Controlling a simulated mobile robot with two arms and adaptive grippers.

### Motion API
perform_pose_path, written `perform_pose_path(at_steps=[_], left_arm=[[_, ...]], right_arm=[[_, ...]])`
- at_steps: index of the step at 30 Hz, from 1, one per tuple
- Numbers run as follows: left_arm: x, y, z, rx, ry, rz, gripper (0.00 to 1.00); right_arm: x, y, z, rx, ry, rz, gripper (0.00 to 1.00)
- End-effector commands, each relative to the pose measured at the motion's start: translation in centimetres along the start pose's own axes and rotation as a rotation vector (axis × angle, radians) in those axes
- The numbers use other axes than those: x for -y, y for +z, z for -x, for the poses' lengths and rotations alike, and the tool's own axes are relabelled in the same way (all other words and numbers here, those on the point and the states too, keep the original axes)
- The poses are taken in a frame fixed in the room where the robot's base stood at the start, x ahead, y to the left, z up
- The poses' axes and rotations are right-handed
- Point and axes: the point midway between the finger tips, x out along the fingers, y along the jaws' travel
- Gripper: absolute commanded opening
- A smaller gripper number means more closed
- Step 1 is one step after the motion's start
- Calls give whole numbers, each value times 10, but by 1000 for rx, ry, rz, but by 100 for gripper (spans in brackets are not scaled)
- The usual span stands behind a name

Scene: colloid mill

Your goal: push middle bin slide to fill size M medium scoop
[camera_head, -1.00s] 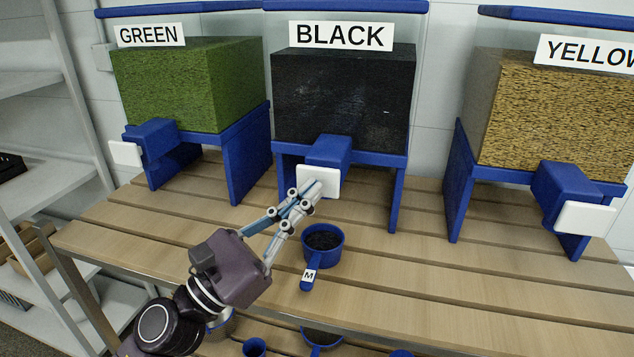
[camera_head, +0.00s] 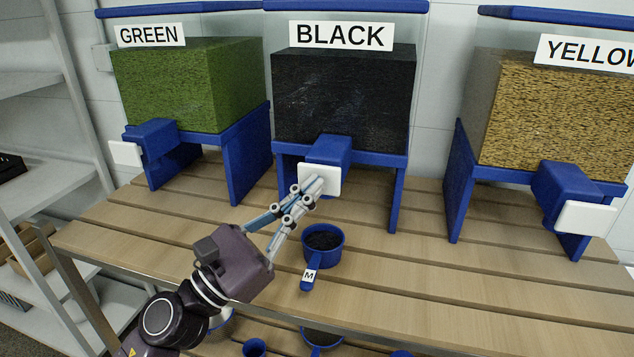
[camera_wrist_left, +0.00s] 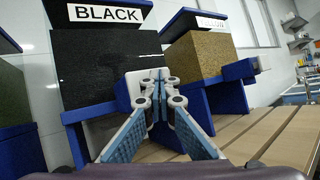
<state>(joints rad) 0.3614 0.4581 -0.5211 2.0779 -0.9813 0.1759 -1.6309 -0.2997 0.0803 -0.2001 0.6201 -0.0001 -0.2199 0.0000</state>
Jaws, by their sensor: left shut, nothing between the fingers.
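The middle bin (camera_head: 340,100), labelled BLACK, holds dark material and stands on a blue stand. Its blue slide (camera_head: 329,150) has a white front plate (camera_head: 327,181). My left gripper (camera_head: 315,183) is shut and empty, with its fingertips at the white plate; they seem to touch it. The wrist view shows the closed fingertips (camera_wrist_left: 157,80) in front of the plate (camera_wrist_left: 137,84). The blue scoop (camera_head: 322,247), marked M on its handle, stands upright on the table below the slide, with dark material inside. My right gripper is not in view.
The GREEN bin (camera_head: 170,85) stands at left and the YELLOW bin (camera_head: 560,110) at right, each with its own slide. The slatted wooden table (camera_head: 430,285) is clear right of the scoop. More blue scoops (camera_head: 255,347) show below the table's front edge.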

Motion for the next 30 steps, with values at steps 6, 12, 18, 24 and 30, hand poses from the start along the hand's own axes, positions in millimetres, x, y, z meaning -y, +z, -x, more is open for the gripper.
perform_pose_path(at_steps=[6, 12, 18, 24, 30], left_arm=[[-2, -2, -2, 0, 1, 0, 0], [-3, -3, -4, -1, 1, 0, 0], [-4, -4, -5, -1, 1, -1, 0], [-6, -6, -7, -1, 2, -1, 0], [-6, -6, -7, -1, 2, -1, 0]], right_arm=[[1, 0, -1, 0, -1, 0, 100], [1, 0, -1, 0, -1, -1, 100], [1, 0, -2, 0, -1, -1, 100], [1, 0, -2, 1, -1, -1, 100], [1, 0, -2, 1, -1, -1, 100]])
